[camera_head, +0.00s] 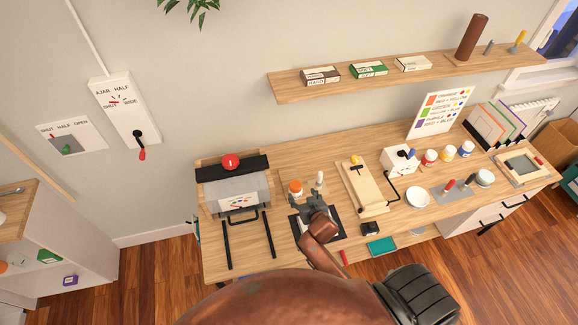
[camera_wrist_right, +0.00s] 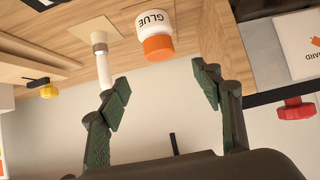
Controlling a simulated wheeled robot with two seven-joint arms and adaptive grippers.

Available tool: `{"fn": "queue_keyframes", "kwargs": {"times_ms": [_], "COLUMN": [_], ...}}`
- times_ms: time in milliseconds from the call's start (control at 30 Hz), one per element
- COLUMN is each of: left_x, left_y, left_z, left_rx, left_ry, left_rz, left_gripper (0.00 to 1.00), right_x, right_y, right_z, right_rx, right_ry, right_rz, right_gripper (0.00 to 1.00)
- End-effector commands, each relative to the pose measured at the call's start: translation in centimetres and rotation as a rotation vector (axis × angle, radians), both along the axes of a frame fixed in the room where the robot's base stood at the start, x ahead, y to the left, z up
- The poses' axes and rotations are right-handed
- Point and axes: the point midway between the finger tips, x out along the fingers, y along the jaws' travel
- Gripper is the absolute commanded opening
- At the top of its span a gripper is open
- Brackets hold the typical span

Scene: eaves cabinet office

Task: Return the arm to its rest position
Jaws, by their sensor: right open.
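My right gripper (camera_head: 318,205) is over the workbench (camera_head: 262,262), its arm coming up from the bottom of the head view. In the right wrist view the right gripper (camera_wrist_right: 160,88) has its two green-padded fingers spread apart with nothing between them. A white glue bottle with an orange cap (camera_wrist_right: 154,32) stands beyond the fingertips, apart from them; its orange cap shows in the head view (camera_head: 296,186). A slim white-handled tool (camera_wrist_right: 103,65) is beside the bottle, partly behind the left finger. My left gripper is not in view.
A clear-fronted box with a red knob (camera_head: 230,162) stands left of the gripper. A wooden board with a clamp (camera_head: 362,188), a white crank box (camera_head: 398,160), a white bowl (camera_head: 417,197) and several jars stand to the right. A wall shelf (camera_head: 300,88) hangs above.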

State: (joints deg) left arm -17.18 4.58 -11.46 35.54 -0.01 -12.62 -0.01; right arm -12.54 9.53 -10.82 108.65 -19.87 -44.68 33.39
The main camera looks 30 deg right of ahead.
Motion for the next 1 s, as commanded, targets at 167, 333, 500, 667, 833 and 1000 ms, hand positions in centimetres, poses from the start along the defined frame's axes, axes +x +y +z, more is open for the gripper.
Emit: {"fn": "queue_keyframes", "kwargs": {"times_ms": [167,333,500,667,833,1000], "left_x": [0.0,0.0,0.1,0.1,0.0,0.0], "left_y": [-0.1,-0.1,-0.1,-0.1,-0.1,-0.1], "left_z": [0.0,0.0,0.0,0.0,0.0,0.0], "left_rx": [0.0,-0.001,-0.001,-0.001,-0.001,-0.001], "left_ry": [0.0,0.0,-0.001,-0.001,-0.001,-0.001], "left_rz": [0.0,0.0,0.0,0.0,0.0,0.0], "left_gripper": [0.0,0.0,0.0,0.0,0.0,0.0], "right_x": [0.0,-3.3,-11.1,-16.9,-21.5,-25.1], "right_y": [0.0,-0.8,-1.5,-1.2,-0.7,-0.1], "right_z": [0.0,-0.5,-1.1,-1.0,-0.5,0.2], "right_rx": [0.0,-0.008,-0.018,-0.017,-0.014,-0.01], "right_ry": [0.001,0.081,0.277,0.418,0.527,0.608], "right_rz": [0.0,-0.012,0.004,0.053,0.11,0.165], "right_gripper": [0.59,0.59,0.59,0.59,0.59,0.59]}}
